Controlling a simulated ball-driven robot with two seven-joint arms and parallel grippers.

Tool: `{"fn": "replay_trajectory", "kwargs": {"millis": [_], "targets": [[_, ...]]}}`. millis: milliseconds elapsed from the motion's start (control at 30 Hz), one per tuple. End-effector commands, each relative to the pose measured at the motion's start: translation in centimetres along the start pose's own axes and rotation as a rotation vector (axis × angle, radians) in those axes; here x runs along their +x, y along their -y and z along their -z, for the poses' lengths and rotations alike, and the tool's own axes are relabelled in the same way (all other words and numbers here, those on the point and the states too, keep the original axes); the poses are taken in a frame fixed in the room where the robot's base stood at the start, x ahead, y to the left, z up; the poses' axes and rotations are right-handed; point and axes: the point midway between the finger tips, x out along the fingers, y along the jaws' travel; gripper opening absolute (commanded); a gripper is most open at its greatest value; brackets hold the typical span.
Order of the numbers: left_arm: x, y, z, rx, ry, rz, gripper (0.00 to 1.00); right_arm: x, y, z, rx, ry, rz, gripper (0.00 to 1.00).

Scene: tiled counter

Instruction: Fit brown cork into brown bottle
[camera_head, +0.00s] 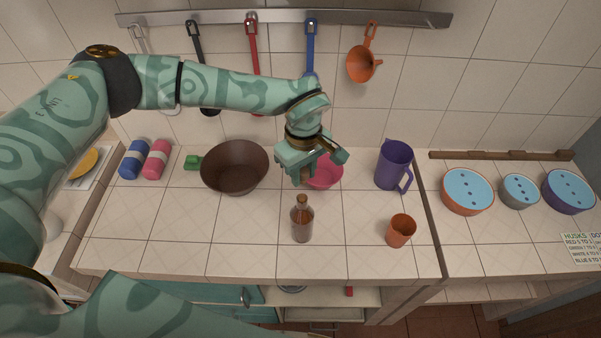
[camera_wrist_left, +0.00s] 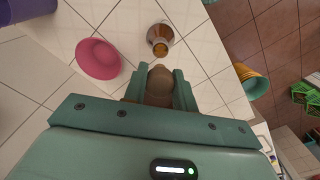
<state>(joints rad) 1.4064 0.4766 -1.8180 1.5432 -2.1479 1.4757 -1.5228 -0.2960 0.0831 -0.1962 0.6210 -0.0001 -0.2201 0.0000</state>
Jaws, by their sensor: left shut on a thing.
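The brown bottle (camera_head: 302,225) stands upright on the tiled counter. In the left wrist view the bottle (camera_wrist_left: 158,33) shows its neck and mouth just beyond the fingertips. My left gripper (camera_head: 300,178) is above and behind the bottle in the head view, and its fingers point down. In the left wrist view my left gripper (camera_wrist_left: 160,88) is shut on the brown cork (camera_wrist_left: 159,78). The cork's rounded end shows between the fingers, apart from the bottle mouth. The cork's lower part is hidden by the gripper. My right gripper is not in view.
A pink bowl (camera_head: 325,174) sits behind the gripper. A dark brown bowl (camera_head: 235,168) is to the left. A purple jug (camera_head: 393,166) and an orange cup (camera_head: 401,231) stand to the right. The counter around the bottle is clear.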

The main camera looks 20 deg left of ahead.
Motion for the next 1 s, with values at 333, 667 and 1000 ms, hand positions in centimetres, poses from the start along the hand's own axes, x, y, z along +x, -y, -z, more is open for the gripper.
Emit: {"fn": "replay_trajectory", "kwargs": {"millis": [333,667,1000], "targets": [[0.1,0.0,0.0,0.002,-0.001,0.001,0.06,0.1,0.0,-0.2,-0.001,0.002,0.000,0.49],[2.8,0.1,-0.1,0.004,0.000,0.003,0.06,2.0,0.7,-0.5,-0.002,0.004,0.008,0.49],[5.7,0.0,-0.1,0.003,-0.001,0.002,0.06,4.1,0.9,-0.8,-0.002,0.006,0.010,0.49]]}}
